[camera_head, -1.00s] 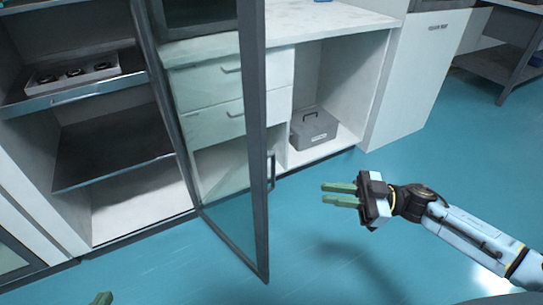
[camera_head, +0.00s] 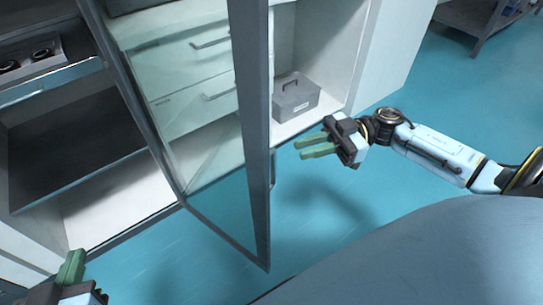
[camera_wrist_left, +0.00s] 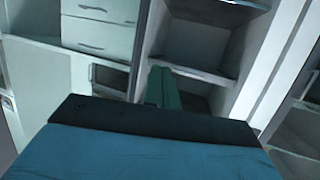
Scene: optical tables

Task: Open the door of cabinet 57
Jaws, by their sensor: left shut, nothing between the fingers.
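The cabinet's glass door (camera_head: 225,215) with a dark frame stands swung open, sticking out from the cabinet toward me in the head view. The cabinet's inside (camera_head: 105,205) shows dark shelves and a white floor. No number is readable on it. My left gripper (camera_head: 72,268) is at the bottom left, shut and empty, in front of the open cabinet and apart from the door. Its green fingers (camera_wrist_left: 163,88) also show together in the left wrist view, with shelves beyond. My right gripper (camera_head: 318,145) is to the right of the door, its two green fingers apart with nothing between them.
White drawers (camera_head: 195,95) show behind the glass. A grey box (camera_head: 296,97) with a handle sits in the open white compartment right of the door. A tray (camera_head: 30,58) with dark round items is on the upper left shelf. Teal floor (camera_head: 340,225) is clear at centre right.

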